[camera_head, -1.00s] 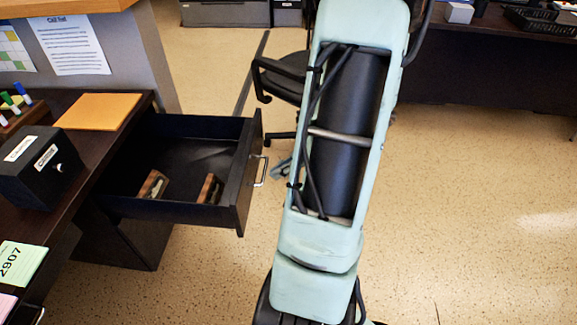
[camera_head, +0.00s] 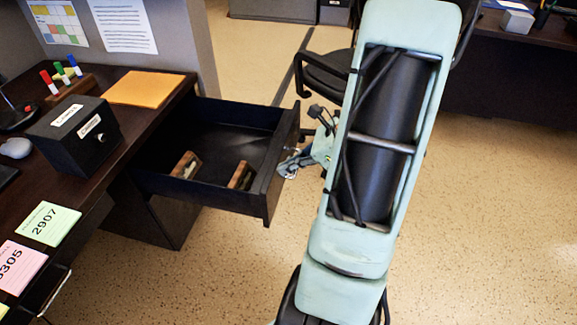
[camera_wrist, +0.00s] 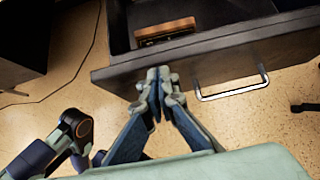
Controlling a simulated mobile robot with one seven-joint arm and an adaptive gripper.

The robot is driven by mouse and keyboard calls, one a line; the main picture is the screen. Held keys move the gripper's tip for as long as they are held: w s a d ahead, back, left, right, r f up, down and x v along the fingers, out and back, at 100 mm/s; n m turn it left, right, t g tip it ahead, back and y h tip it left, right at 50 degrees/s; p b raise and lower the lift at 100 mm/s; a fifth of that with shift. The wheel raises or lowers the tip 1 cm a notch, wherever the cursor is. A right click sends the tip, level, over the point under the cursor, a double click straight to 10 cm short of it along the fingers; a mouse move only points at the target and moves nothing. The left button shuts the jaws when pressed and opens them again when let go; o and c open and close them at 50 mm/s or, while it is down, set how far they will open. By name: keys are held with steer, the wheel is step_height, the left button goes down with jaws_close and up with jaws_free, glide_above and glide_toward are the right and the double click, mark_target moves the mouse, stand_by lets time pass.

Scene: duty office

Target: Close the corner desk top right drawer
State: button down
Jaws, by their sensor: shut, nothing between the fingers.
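The dark top right drawer (camera_head: 215,140) of the corner desk (camera_head: 150,78) is pulled far out, with two brown wooden items (camera_head: 186,165) inside. Its front panel (camera_wrist: 205,62) and metal handle (camera_wrist: 233,88) show in the wrist view. My gripper (camera_wrist: 158,75) is shut and empty, its fingertips at the drawer front, left of the handle in that view. I cannot tell whether they touch the panel. In the head view my gripper (camera_head: 290,167) is beside the outer face of the drawer front, partly hidden by it.
On the desk are a black box (camera_head: 75,135), an orange envelope (camera_head: 145,88), a marker holder (camera_head: 68,85) and coloured cards (camera_head: 48,223). A dark chair (camera_head: 325,75) stands behind my arm. Speckled floor (camera_head: 480,220) is clear at right.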

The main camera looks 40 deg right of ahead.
steer(key=w+a+p, duration=0.2)
steer(key=w+a, duration=2.1)
steer(key=w, duration=0.4)
steer(key=shift+s+d+p, duration=0.1)
steer(key=shift+p, duration=0.2)
